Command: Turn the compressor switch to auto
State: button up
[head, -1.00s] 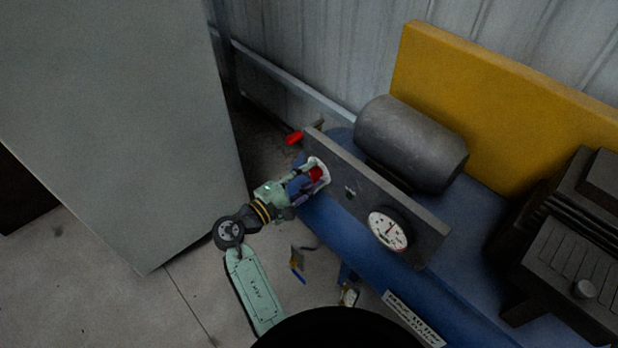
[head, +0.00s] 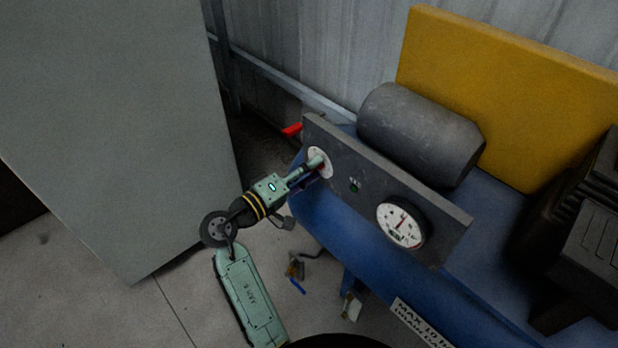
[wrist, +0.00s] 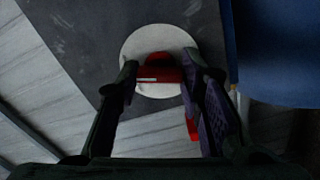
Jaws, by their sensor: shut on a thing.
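The compressor switch is a red knob (wrist: 160,70) with a pale mark across it, on a white round dial plate (wrist: 140,45). In the head view the dial plate (head: 313,155) is at the left end of the dark grey panel (head: 338,150), and my gripper mostly covers the knob. My gripper (head: 317,165) reaches the knob from the front left. In the wrist view its two fingers (wrist: 160,78) stand on either side of the knob, shut on it. The dial's lettering cannot be read.
A green lamp (head: 354,188) and a white gauge (head: 401,225) sit further right on the panel. A red lever (head: 291,130) is behind the panel's left end. The blue tank (head: 375,262) runs below. A large grey cabinet (head: 110,120) stands left, with open floor between.

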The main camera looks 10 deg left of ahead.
jog(key=shift+f+m+b, duration=0.1)
jog(key=shift+m+b, duration=0.7)
jog(key=shift+m, duration=0.1)
jog(key=o, duration=1.2)
jog(key=shift+c, duration=0.2)
jog(key=v, duration=1.2)
